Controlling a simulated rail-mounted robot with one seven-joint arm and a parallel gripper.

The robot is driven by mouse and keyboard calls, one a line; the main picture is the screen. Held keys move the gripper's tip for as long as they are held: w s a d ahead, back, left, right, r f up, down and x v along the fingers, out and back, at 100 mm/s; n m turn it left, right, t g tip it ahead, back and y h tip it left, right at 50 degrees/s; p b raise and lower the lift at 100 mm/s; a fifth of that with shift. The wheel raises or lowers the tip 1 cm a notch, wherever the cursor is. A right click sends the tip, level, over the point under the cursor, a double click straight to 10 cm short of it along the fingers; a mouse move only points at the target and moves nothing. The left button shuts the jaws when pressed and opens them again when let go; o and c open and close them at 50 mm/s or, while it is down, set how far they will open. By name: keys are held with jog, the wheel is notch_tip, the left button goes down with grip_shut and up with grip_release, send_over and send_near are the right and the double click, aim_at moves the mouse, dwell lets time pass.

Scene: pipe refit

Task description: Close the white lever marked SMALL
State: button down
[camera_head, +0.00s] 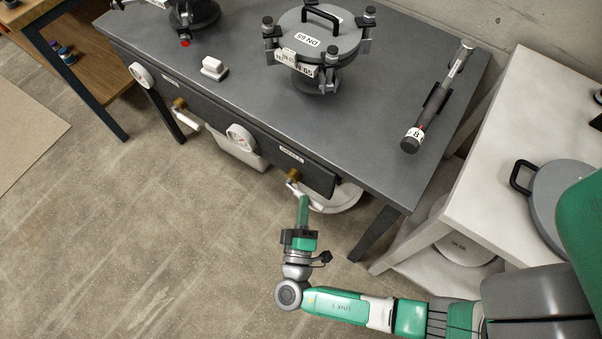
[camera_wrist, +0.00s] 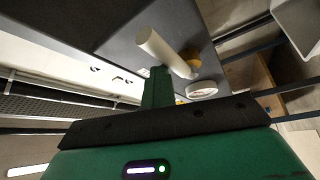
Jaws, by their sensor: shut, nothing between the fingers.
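A white lever (camera_head: 291,187) on a brass valve (camera_head: 293,175) sits on the dark front panel of the workbench, below a white label (camera_head: 291,155) whose print is too small to read surely. In the wrist view the lever is a white rod (camera_wrist: 163,50) running to the brass fitting (camera_wrist: 191,58). My gripper (camera_head: 304,199) is shut and empty, its green fingers right beside the lever's end. In the wrist view my fingertips (camera_wrist: 159,73) lie close against the lever; I cannot tell whether they touch. A second white lever (camera_head: 188,118) on another brass valve is further left.
Round white gauges (camera_head: 240,137) are on the panel. A lidded vessel marked DN 65 (camera_head: 318,35) and a cylinder tool (camera_head: 436,100) are on the bench. White containers (camera_head: 334,199) stand under it. A white table (camera_head: 510,130) is at right. The floor at left is clear.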

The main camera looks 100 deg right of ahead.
jog(key=shift+s+f, duration=0.1)
jog(key=shift+f, duration=0.55)
notch_tip(320, 180, up, 6)
jog(key=p, duration=0.5)
jog(key=w+a+f+b, duration=0.1)
jog(key=w+a+f, duration=0.4)
jog(key=w+a, duration=0.1)
jog(key=shift+w+a+f, duration=0.35)
jog(key=shift+a+f, duration=0.05)
jog(key=shift+a, duration=0.05)
